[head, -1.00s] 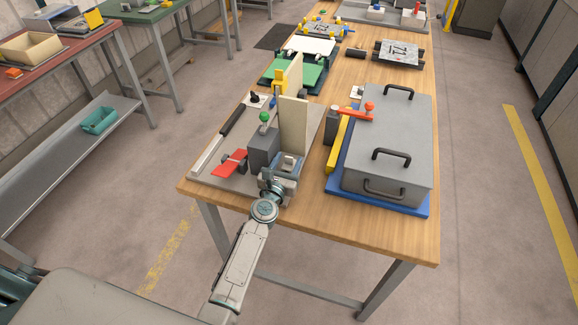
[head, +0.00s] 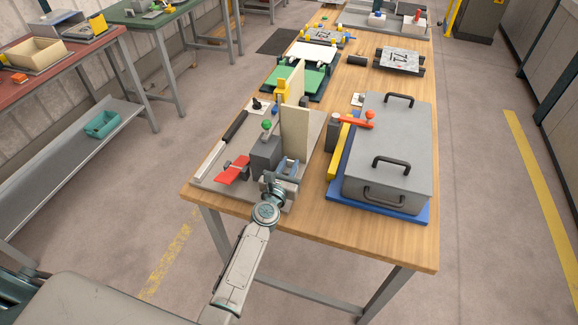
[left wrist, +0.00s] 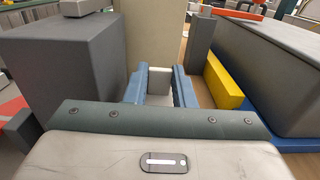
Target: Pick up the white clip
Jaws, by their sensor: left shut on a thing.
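My left gripper (head: 288,168) is at the front end of the grey bender plate, just right of a dark grey block (head: 265,157) and in front of the upright beige panel (head: 294,130). In the left wrist view its two blue fingers (left wrist: 159,88) are closed on a small pale piece (left wrist: 158,92), which looks like the white clip. The fingers and palm hide much of it, and I cannot tell whether it touches the panel. My right gripper is in neither view.
A red lever (head: 232,171) lies left of the block, with a green knob (head: 266,125) above it. A large grey box (head: 388,140) on a blue base (head: 378,207) and a yellow bar (head: 337,152) stand to the right. Bare wooden table (head: 312,205) lies between.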

